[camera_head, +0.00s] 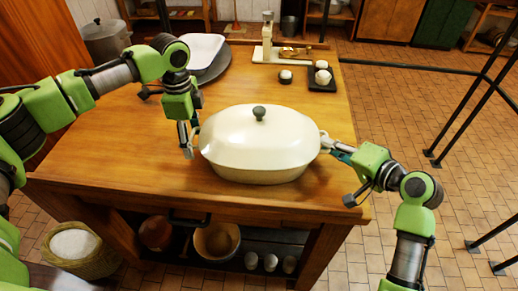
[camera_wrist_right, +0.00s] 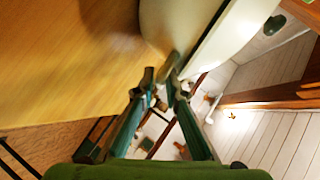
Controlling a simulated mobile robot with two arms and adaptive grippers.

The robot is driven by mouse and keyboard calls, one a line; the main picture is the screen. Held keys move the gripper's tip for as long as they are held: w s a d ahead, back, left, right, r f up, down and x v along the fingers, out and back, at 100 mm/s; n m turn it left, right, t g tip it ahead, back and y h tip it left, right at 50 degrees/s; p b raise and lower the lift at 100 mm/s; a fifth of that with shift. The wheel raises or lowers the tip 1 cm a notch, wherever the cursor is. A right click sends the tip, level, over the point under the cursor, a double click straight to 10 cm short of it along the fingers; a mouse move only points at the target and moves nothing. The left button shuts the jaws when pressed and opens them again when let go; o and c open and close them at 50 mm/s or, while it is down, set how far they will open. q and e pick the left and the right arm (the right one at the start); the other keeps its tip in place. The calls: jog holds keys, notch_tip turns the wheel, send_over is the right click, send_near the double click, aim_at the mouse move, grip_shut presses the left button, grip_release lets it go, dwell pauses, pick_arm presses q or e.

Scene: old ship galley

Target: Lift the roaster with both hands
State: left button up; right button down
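The roaster (camera_head: 258,145) is a cream oval pot with a lid and a dark knob (camera_head: 259,112). It looks level near the front edge of the wooden table (camera_head: 130,150); I see no clear gap under it. My left gripper (camera_head: 189,148) points down at its left handle, and its fingers partly hide that handle. I cannot tell whether they are closed on it. My right gripper (camera_head: 335,151) reaches the right handle (camera_head: 326,141) from the right. In the right wrist view its fingertips (camera_wrist_right: 163,82) are close together at the handle, against the roaster's cream side (camera_wrist_right: 210,35).
A white dish (camera_head: 203,50) on a dark plate stands at the back left, beside a grey pot (camera_head: 106,40). A scale (camera_head: 268,45) and small pale items on a black tray (camera_head: 322,83) are at the back right.

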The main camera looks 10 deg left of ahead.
pick_arm(q)
jog(key=c, duration=0.5)
pick_arm(e)
jog(key=shift+f, duration=0.1)
pick_arm(q)
jog(key=shift+o, duration=0.2)
jog(key=shift+w+r, duration=0.1)
jog(key=shift+r, duration=0.05)
pick_arm(e)
jog(key=shift+r, duration=0.2)
pick_arm(q)
jog(key=shift+r, duration=0.1)
pick_arm(e)
jog(key=shift+r, duration=0.1)
